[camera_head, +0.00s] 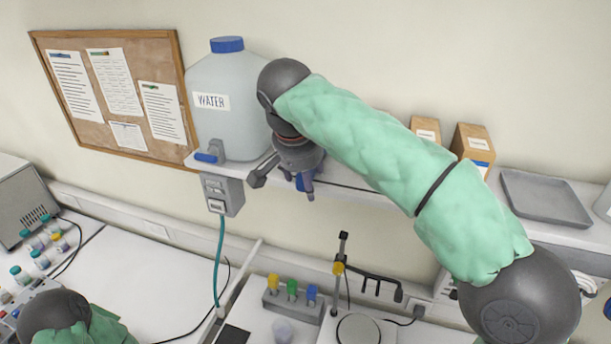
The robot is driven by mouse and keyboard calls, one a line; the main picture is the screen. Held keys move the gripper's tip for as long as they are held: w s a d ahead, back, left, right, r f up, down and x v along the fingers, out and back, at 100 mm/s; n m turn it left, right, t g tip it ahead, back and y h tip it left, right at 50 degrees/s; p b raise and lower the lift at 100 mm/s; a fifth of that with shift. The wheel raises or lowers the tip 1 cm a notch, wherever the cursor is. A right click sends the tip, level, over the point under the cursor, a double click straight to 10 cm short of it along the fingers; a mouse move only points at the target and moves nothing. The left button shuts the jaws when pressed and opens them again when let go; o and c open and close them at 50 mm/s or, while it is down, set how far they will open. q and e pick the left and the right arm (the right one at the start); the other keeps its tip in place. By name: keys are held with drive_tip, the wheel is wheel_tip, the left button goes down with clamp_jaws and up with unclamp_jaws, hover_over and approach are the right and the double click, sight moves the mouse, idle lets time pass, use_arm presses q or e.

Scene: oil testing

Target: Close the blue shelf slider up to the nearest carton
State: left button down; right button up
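A small blue piece (300,183), which looks like the blue shelf slider, shows at the front edge of the shelf (358,193), mostly hidden by my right gripper. My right gripper (305,188) points down there, with its fingers around or right in front of the blue piece; I cannot tell whether they grip it. Two brown cartons (425,129) (473,146) stand on the shelf to the right, behind my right arm. The nearer-left carton is partly covered by my green-sleeved arm. My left arm shows only at the bottom left; its gripper is out of view.
A large water container (228,125) with a blue tap stands on the shelf left of my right gripper. A grey tray (545,197) lies right of the cartons. Below are a rack with coloured caps (292,298) and a stand (340,275).

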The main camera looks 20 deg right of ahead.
drive_tip(key=shift+s, duration=0.2)
clamp_jaws()
drive_tip(key=s+d, duration=0.1)
drive_tip(key=s+d+b, duration=0.1)
drive_tip(key=d, duration=0.1)
drive_tip(key=s+d+b, duration=0.1)
drive_tip(key=shift+d, duration=0.25)
drive_tip(key=shift+s+d, duration=0.2)
drive_tip(key=shift+d, duration=0.1)
drive_tip(key=shift+w+a, duration=0.1)
drive_tip(key=shift+a, duration=0.1)
unclamp_jaws()
drive_tip(key=shift+w, duration=0.1)
drive_tip(key=shift+d, duration=0.1)
drive_tip(key=shift+a+r, duration=0.2)
drive_tip(key=shift+r, duration=0.3)
drive_tip(key=v, duration=1.1)
drive_tip(key=shift+s, duration=0.25)
